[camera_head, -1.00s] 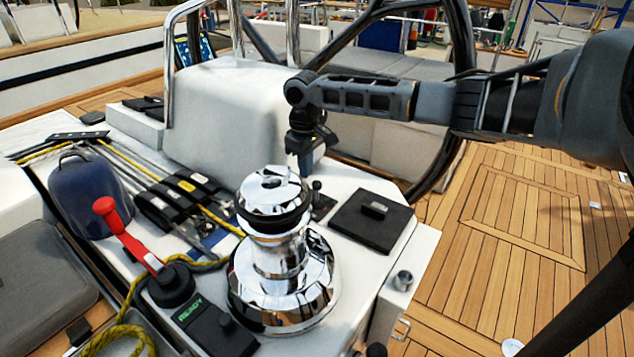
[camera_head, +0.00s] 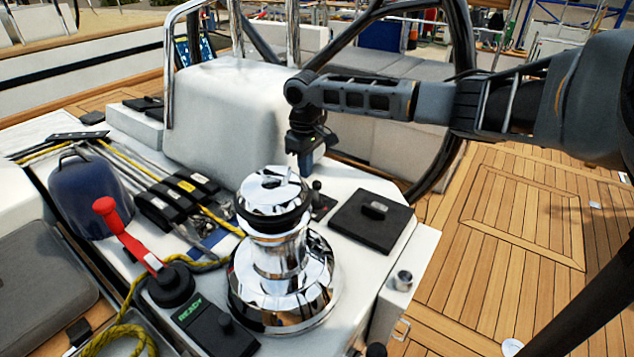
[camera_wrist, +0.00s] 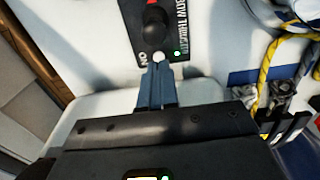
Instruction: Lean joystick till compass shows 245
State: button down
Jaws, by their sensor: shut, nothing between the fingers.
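A small black joystick knob (camera_head: 317,186) stands on a dark panel (camera_head: 326,204) behind the chrome winch. The wrist view shows the knob (camera_wrist: 153,20) from above, on its black panel (camera_wrist: 134,14) with white lettering, an "ON" mark and a lit green light. My gripper (camera_head: 305,172) points down just behind and left of the knob in the head view. In the wrist view, my gripper (camera_wrist: 158,66) has its blue fingers together and empty, with tips by a small white round spot on the panel's edge. They look apart from the knob. No compass reading is visible.
The chrome winch (camera_head: 275,255) stands in front of the panel and partly hides it. A black square hatch (camera_head: 371,219) lies to the right. A red-handled lever (camera_head: 125,235) and a "READY" box (camera_head: 212,328) are front left. Ropes (camera_head: 215,220) run left of the winch.

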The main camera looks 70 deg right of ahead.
aim_at(315, 181)
jog(key=shift+f, duration=0.2)
jog(key=shift+f+b, duration=0.35)
jog(key=shift+f, duration=1.25)
jog(key=shift+s+a+p, duration=0.2)
jog(key=shift+s+p, duration=0.5)
jog(key=shift+s+a+p, duration=0.15)
jog(key=shift+s+p, duration=0.55)
jog(key=shift+w, duration=0.1)
dwell(2.9)
jog(key=shift+w+d+b, duration=0.25)
jog(key=shift+w, duration=0.7)
jog(key=shift+w+d+b, duration=0.2)
jog(key=shift+w+d, duration=0.05)
jog(key=shift+w, duration=0.7)
jog(key=shift+r, duration=0.1)
notch_tip(315, 181, up, 7)
jog(key=p, duration=0.7)
